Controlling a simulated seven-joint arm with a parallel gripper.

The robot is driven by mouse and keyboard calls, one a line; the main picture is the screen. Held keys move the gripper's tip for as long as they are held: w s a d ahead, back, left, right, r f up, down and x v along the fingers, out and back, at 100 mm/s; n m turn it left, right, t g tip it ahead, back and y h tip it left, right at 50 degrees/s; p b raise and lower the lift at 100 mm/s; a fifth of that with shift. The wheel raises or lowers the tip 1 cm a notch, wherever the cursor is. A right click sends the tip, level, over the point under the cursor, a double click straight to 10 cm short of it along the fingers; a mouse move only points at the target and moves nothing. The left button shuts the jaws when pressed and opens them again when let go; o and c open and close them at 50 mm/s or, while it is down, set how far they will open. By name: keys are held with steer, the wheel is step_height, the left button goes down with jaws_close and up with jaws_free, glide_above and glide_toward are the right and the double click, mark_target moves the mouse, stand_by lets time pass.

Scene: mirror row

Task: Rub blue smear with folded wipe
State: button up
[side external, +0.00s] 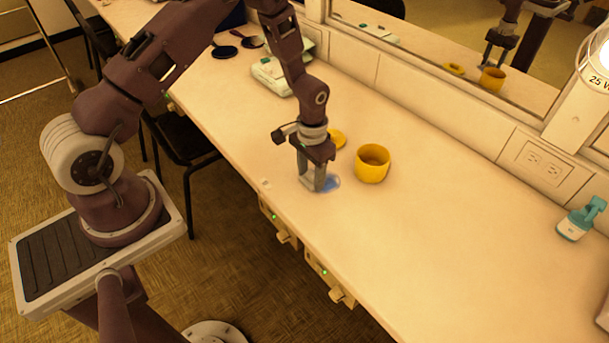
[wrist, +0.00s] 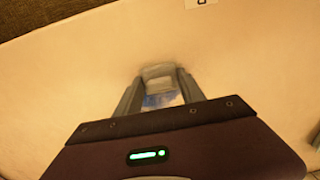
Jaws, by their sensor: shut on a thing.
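My gripper (side external: 318,184) points down at the counter near its front edge. In the wrist view its fingers (wrist: 158,88) are shut on a pale grey folded wipe (wrist: 157,72). The blue smear (side external: 329,184) shows on the counter beside and behind the fingertips. It also shows between the fingers in the wrist view (wrist: 160,100). The wipe is at the smear, and part of the smear is hidden by the gripper. I cannot tell how firmly the wipe touches the counter.
A yellow pot (side external: 372,164) stands open just right of my gripper, with a yellow lid (side external: 337,138) behind the gripper. A pale device (side external: 272,75) and dark hand mirrors (side external: 225,51) lie back left. The counter's right half (side external: 450,240) is mostly clear.

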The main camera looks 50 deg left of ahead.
mark_target(341, 175)
steer(key=shift+w, duration=3.85)
steer(key=shift+d, duration=0.75)
steer(key=shift+s, duration=4.8)
steer(key=shift+s+d, duration=0.15)
steer(key=shift+s, duration=0.15)
steer(key=shift+w+d, duration=0.1)
steer(key=shift+d, duration=0.7)
steer(key=shift+w+a, duration=0.1)
steer(key=shift+w, duration=4.9)
step_height(341, 175, up, 8)
steer(key=shift+r, duration=0.1)
